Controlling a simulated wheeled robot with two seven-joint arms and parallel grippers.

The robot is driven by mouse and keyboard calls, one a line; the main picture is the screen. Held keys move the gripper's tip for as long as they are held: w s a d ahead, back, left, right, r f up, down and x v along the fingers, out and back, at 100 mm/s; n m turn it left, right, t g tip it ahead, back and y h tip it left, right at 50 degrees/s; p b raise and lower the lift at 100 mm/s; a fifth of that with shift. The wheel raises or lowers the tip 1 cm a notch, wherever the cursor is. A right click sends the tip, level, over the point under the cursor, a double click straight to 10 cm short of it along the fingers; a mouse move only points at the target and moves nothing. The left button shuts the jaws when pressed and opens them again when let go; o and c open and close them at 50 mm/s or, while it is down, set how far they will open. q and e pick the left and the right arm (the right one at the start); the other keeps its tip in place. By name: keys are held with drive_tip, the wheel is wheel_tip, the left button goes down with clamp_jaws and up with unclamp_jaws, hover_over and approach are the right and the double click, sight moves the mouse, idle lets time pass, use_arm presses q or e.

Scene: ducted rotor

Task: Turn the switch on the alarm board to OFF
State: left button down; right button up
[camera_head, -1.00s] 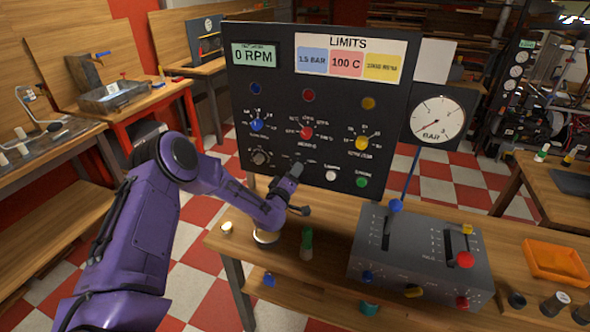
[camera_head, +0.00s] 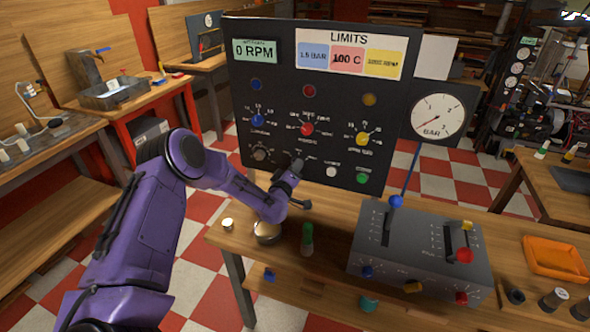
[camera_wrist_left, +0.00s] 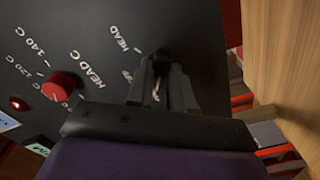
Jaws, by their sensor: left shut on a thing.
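The alarm board (camera_head: 240,100) is the upright black panel at the back of the table, with a "0 RPM" display and a "LIMITS" sign. My left gripper (camera_head: 298,163) is at its lower middle, below the red knob (camera_head: 307,129). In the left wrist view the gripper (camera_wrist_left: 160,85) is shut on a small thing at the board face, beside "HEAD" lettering. It appears to be the switch, mostly hidden between the fingers, so its position cannot be read. The red knob (camera_wrist_left: 58,87) shows left of the fingers. My right gripper is not in view.
A grey lever box (camera_head: 365,245) stands on the table in front of the board. A green-topped bottle (camera_head: 307,238) and a round metal pot (camera_head: 267,233) are below my left wrist. A gauge (camera_head: 438,115) is right of the board; an orange tray (camera_head: 553,259) lies far right.

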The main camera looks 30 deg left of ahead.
use_arm(q)
drive_tip(key=m+b, duration=0.4)
drive_tip(key=m, duration=0.6)
drive_tip(key=shift+f+m+b, duration=0.1)
drive_tip(key=shift+m+b, duration=0.25)
drive_tip(key=shift+m, duration=0.35)
drive_tip(key=c, duration=1)
unclamp_jaws()
drive_tip(key=b+v, duration=0.3)
drive_tip(key=v, duration=0.7)
drive_tip(key=shift+s, duration=0.3)
